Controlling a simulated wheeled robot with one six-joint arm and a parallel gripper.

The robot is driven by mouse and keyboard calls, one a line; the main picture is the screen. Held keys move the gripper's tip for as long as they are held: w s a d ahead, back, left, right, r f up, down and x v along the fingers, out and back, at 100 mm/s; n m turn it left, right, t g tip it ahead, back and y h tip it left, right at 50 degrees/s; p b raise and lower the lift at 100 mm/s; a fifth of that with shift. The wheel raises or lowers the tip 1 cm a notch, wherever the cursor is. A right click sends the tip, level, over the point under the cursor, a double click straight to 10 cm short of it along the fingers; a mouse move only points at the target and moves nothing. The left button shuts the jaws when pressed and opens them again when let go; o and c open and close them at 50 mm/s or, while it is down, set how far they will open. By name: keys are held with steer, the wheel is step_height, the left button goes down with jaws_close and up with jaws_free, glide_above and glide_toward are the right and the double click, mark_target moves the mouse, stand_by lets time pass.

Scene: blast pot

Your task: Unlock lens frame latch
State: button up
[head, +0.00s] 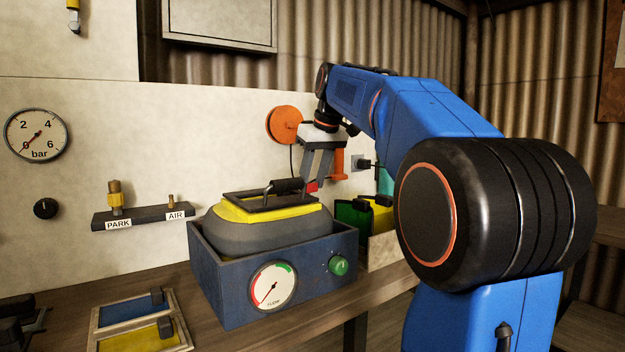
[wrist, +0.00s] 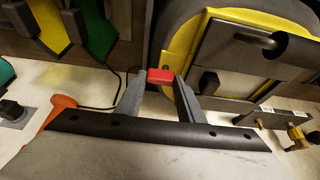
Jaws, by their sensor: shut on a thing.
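The hood (head: 265,231) with a yellow face surround lies face up in a dark blue box. Its dark lens frame (head: 262,200) with a black handle (head: 285,186) lies flat on top, and the frame also shows in the wrist view (wrist: 232,60). A small red latch (wrist: 160,76) is at the edge of the hood; in the head view only a bit of red (head: 312,187) shows beside the frame. My gripper (wrist: 158,84) points down at it, and its two grey fingers are shut on the red latch. The latch's base is hidden.
The blue box (head: 230,285) carries a flow gauge (head: 273,287) and a green knob (head: 338,265). A crate (head: 385,250) with green and yellow pieces stands at right. A PARK/AIR shelf (head: 143,216) is on the wall. A tray (head: 137,320) lies front left.

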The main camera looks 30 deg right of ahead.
steer(key=o, duration=1.1)
steer(key=shift+c, duration=0.2)
steer(key=shift+m, duration=0.3)
